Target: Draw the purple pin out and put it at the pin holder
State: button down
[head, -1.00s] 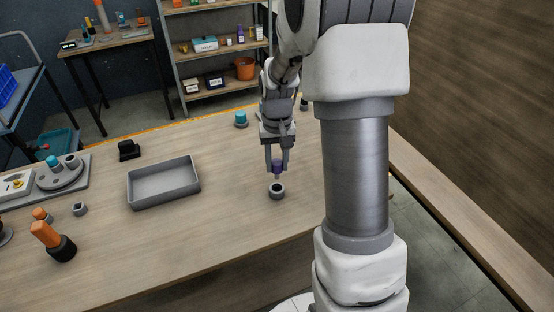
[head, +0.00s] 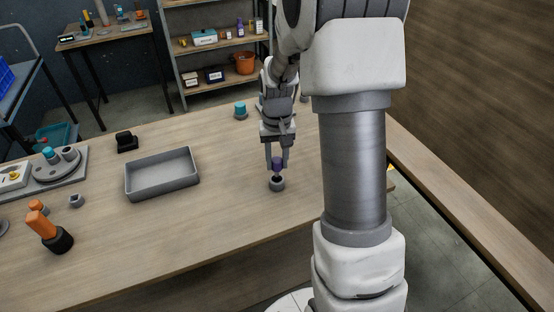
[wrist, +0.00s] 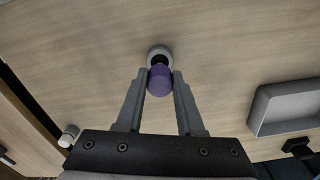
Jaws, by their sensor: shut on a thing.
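My gripper (head: 277,165) is shut on the purple pin (head: 277,162), with one finger on each side of it. The purple pin also shows between the fingertips in the wrist view (wrist: 159,80). A small grey round socket (head: 277,185) stands on the table right below the pin. In the wrist view the socket (wrist: 159,50) shows a dark opening partly covered by the purple head. I cannot tell whether the pin's lower end is inside the socket or just above it. I cannot tell which thing is the pin holder.
A grey tray (head: 162,190) lies left of the gripper. A teal-topped piece (head: 240,111) and a black block (head: 127,142) stand behind. An orange-handled piece (head: 48,233), a small grey socket (head: 76,201) and a grey fixture (head: 60,182) are at left. Table around the gripper is clear.

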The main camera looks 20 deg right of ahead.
aim_at(277, 171)
jog(key=shift+f, duration=0.15)
dwell(0.3)
jog(key=shift+f+b, duration=1.55)
jog(key=shift+f, duration=0.45)
jog(key=shift+c, duration=2.2)
grip_release()
jog(key=shift+r, duration=0.1)
notch_tip(277, 171, up, 17)
jog(key=p, duration=0.2)
jog(key=s+a+r+n+t, duration=0.1)
jog(key=s+a+r+t, duration=0.1)
jog(key=s, duration=0.4)
jog(key=s+a+r+n+t, duration=0.1)
jog(key=s+a+r, duration=0.1)
jog(key=s+a, duration=0.2)
jog(key=s+a+r+n+t, duration=0.1)
jog(key=s+a+t, duration=0.1)
jog(key=s, duration=0.8)
jog(key=shift+a+r+t, duration=0.3)
jog(key=shift+a+r, duration=0.1)
jog(key=shift+a, duration=0.15)
